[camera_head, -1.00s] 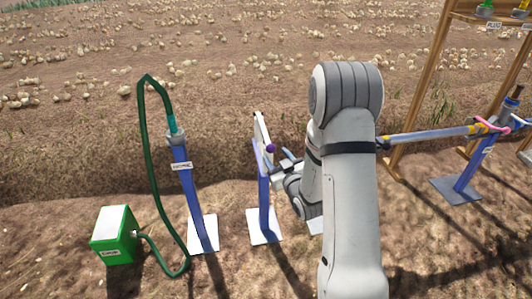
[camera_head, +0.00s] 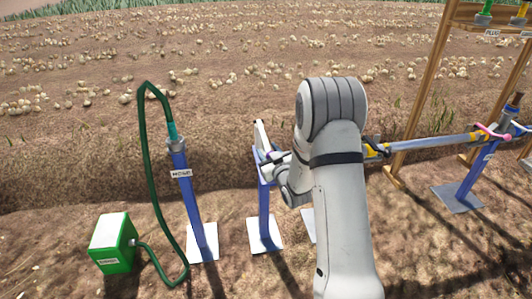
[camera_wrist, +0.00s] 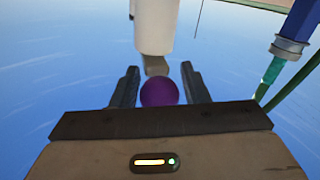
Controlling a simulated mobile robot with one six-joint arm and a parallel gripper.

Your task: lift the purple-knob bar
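The purple knob (camera_wrist: 159,91) sits between the two open fingers of my gripper (camera_wrist: 158,88) in the wrist view, with a visible gap on each side. A white bar (camera_wrist: 154,25) with a grey end piece lies just beyond the knob. In the head view the white bar (camera_head: 262,138) stands tilted at the top of a blue post (camera_head: 264,212). My gripper (camera_head: 268,160) is at the post's top there, and it and my arm largely hide the knob.
A blue post with a green hose (camera_head: 186,195) stands to the left, beside a green box (camera_head: 113,243). To the right are a long grey pipe (camera_head: 430,145), another blue post (camera_head: 470,178) and a wooden rack (camera_head: 425,90). Open soil with scattered onions lies behind.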

